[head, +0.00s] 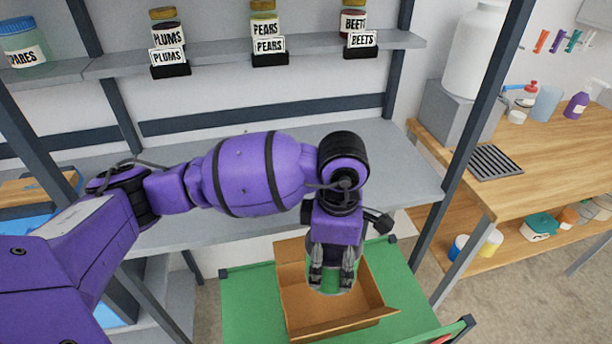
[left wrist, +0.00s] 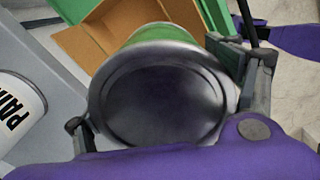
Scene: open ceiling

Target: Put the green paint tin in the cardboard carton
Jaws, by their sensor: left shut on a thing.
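The green paint tin (head: 331,284) is between the fingers of my left gripper (head: 332,276), which is shut on it. In the left wrist view the tin's round grey metal end (left wrist: 162,104) fills the middle, with a strip of its green side (left wrist: 165,33) behind. The cardboard carton (head: 296,297) stands open, flaps out, on a green surface (head: 243,299). In the head view the tin overlaps the carton's opening; how far above or inside it is, I cannot tell. The carton also shows behind the tin in the left wrist view (left wrist: 97,38). My right gripper is not in view.
A grey shelf (head: 400,165) stands behind the carton, with labelled jars of plums (head: 165,22), pears (head: 264,20) and beets (head: 352,22) above. A white labelled tin (left wrist: 18,107) is at the left wrist view's left. A wooden bench (head: 540,165) stands at right.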

